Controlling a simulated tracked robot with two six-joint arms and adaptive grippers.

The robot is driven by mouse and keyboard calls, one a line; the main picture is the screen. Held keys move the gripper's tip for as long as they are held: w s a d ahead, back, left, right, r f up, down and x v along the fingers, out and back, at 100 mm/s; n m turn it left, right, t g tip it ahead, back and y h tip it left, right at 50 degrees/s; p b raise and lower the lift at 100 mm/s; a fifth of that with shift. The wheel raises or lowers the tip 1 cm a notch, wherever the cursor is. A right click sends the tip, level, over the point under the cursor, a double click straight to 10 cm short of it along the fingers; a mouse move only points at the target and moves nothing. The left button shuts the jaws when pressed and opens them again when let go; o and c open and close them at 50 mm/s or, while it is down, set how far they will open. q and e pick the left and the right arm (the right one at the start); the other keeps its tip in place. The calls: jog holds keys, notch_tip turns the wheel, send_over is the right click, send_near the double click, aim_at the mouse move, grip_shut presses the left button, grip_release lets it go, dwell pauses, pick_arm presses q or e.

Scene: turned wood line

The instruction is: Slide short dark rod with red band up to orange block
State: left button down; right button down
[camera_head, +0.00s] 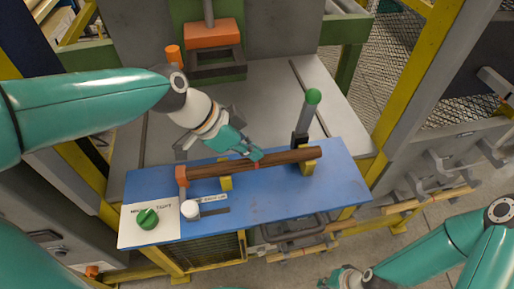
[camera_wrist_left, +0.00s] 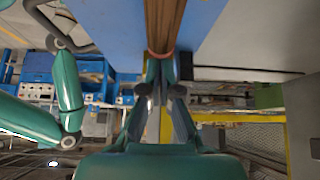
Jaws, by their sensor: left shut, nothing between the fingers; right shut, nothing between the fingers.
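A dark brown rod (camera_head: 290,157) with a red band (camera_head: 257,165) lies across yellow supports (camera_head: 226,182) on the blue board. The orange block (camera_head: 182,177) stands at the rod's left end; I cannot tell whether they touch. My left gripper (camera_head: 257,154) is shut and empty, its fingertips right by the red band. In the left wrist view the red band (camera_wrist_left: 160,53) shows just beyond the fingertips (camera_wrist_left: 160,68), with the rod (camera_wrist_left: 161,20) running away from them; contact is unclear. My right gripper (camera_head: 328,282) is shut, low at the bottom edge, away from the rod.
The blue board (camera_head: 270,200) carries a green knob (camera_head: 147,218), a white knob (camera_head: 190,209) by a slot, and an upright green-topped lever (camera_head: 312,97) behind the rod's right part. An orange press (camera_head: 211,35) stands at the back. The front right of the board is clear.

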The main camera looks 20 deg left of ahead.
pick_arm(q)
jog(key=shift+w+d+f, duration=0.1)
jog(key=shift+a+b, duration=0.3)
jog(key=s+a+b, duration=0.1)
jog(key=s+a, duration=0.1)
jog(key=a, duration=0.1)
jog(key=s+a, duration=0.2)
jog(key=a, duration=0.1)
jog(key=s+a+b, duration=0.1)
jog(key=a, duration=0.2)
jog(key=shift+s+a+r+b, duration=0.2)
jog(key=shift+s+a+b, duration=0.15)
jog(key=shift+s, duration=0.05)
